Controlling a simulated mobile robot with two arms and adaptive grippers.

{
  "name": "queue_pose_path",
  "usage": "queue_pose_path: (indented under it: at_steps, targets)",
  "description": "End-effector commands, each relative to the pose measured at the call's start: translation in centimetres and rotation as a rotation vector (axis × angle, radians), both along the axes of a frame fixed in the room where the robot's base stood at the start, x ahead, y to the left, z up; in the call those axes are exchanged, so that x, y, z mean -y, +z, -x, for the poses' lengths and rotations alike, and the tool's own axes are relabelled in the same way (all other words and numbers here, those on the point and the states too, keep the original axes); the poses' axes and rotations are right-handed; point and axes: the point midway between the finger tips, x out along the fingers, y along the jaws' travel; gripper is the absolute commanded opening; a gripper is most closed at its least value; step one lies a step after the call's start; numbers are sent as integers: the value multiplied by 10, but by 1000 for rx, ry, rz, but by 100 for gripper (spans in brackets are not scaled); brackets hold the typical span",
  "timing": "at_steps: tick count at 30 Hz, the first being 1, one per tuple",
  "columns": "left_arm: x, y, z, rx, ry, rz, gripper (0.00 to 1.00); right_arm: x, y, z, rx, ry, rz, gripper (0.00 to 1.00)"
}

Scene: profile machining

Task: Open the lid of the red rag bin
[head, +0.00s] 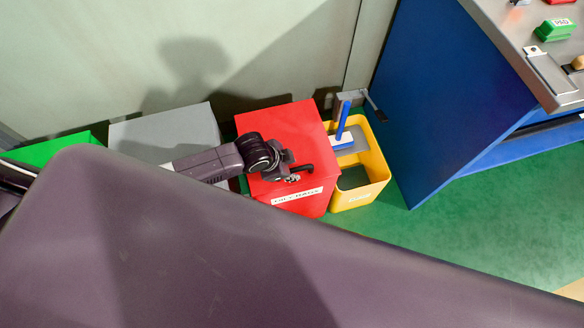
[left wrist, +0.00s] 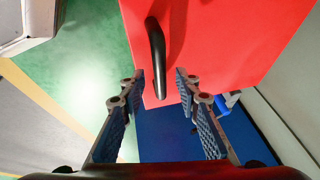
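The red rag bin (head: 283,122) stands on the green floor against the pale wall, with a white label on its front. Its lid looks shut. The red lid (left wrist: 225,35) fills the top of the left wrist view, with a black handle (left wrist: 157,60) on it. My left gripper (head: 291,174) is over the front part of the lid, at the handle. In the left wrist view its two fingers (left wrist: 160,76) are apart, and the handle's end shows between the fingertips without clear contact. My right gripper is not in view.
A yellow bin (head: 376,172) holding a blue-handled tool (head: 343,121) stands just right of the red bin. A grey bin (head: 190,125) and a green one (head: 75,141) are to the left. A blue bench (head: 440,80) is at right. Open green floor (head: 480,215) lies before it.

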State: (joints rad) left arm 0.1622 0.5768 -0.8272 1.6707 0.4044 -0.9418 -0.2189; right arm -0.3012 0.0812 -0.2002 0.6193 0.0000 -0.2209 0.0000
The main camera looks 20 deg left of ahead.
Motion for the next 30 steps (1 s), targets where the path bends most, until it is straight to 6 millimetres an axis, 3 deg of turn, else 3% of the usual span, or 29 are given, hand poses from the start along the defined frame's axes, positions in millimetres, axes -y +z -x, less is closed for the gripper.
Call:
queue_pose_path:
  at_steps: [11, 20, 30]
  targets:
    - [2, -7, -3, 0, -1, 0, 30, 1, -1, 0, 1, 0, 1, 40]
    - [1, -6, -2, 0, 0, 0, 0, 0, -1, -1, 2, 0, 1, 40]
    - [1, -6, -2, 0, 0, 0, 0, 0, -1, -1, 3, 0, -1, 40]
